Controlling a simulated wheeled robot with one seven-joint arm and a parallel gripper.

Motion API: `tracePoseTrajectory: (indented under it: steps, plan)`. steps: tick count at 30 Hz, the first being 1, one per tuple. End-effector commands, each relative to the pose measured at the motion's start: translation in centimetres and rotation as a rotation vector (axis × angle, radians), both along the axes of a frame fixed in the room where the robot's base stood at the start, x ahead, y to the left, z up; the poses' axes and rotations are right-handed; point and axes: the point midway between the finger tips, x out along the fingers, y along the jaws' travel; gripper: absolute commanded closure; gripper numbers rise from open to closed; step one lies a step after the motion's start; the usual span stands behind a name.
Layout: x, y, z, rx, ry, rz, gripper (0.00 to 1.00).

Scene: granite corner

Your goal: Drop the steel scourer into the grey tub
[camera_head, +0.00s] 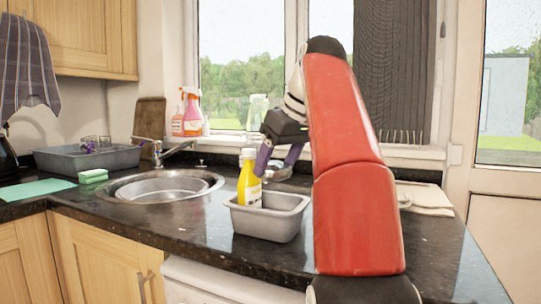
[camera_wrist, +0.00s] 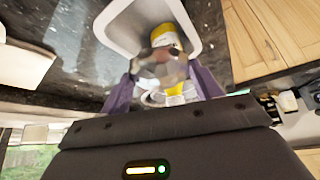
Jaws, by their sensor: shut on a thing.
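My gripper (camera_head: 276,165) is above the back of the grey tub (camera_head: 268,222), its purple fingers closed on the steel scourer (camera_head: 280,172). The scourer is a small greyish lump, partly hidden by the fingers. In the wrist view, the scourer (camera_wrist: 168,70) sits between the two fingers (camera_wrist: 163,88), and the tub's pale rim (camera_wrist: 193,38) shows beyond it. A yellow bottle (camera_head: 249,188) with a white cap stands upright at the tub's left side, seemingly inside it, close to the gripper. The tub's floor is mostly hidden in the head view.
A round steel sink (camera_head: 160,188) lies left of the tub. A grey basin (camera_head: 88,160), a green sponge (camera_head: 93,176) and spray bottles (camera_head: 190,112) stand farther left and back. A pale board (camera_head: 424,198) lies at the right. Dark granite is clear around the tub's front.

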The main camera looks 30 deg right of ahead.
Motion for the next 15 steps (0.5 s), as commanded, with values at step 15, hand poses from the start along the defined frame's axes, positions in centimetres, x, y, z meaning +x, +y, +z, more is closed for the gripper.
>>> tracePoseTrajectory:
  steps: [15]
  plan:
    - [-0.1,0.0,-2.2,0.002,0.005,-0.001,0.69]
